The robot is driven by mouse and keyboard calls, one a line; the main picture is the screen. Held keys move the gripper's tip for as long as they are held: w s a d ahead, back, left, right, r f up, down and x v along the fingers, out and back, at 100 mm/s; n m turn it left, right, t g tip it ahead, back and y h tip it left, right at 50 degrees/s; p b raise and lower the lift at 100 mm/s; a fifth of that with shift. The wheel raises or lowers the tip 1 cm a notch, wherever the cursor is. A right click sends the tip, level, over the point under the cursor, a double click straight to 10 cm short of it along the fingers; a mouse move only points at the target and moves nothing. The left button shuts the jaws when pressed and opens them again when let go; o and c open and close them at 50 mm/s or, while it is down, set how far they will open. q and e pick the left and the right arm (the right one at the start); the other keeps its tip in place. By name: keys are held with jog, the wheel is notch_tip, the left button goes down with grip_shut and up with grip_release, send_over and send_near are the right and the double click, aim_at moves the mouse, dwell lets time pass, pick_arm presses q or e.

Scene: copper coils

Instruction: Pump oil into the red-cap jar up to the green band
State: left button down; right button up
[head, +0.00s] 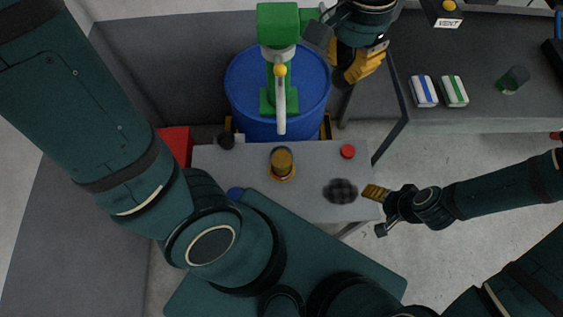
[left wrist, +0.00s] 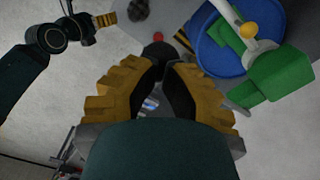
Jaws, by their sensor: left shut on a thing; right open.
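A blue drum (head: 240,88) carries a green pump (head: 277,25) with a yellow knob and a pale spout (head: 281,112) pointing down the picture. The jar (head: 282,160), amber inside, stands on the grey table near the spout's end. A red cap (head: 348,151) lies apart at its right; the green band cannot be made out. My left gripper (head: 345,76) is beside the pump, right of the drum's top. In the left wrist view it (left wrist: 160,75) is shut around a black knob-ended piece (left wrist: 157,52), seemingly the pump's handle. My right gripper (head: 372,192) is open at the table's right edge.
A dark checked cloth (head: 340,191) lies beside my right gripper.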

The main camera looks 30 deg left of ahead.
pick_arm(q)
jog(key=shift+s+d+f+b, duration=0.15)
jog(key=shift+f+b, duration=0.65)
jog(key=shift+f, duration=0.5)
pick_arm(e)
jog(key=shift+w+f+b, duration=0.2)
jog(key=shift+f+b, duration=1.15)
jog(key=shift+f, duration=0.5)
jog(key=shift+w+f+b, duration=0.2)
jog(key=shift+f+b, duration=1.15)
jog(key=shift+f, duration=0.5)
pick_arm(q)
notch_tip(320, 180, down, 8)
jog(key=shift+r, duration=0.25)
pick_arm(e)
jog(key=shift+r, duration=0.1)
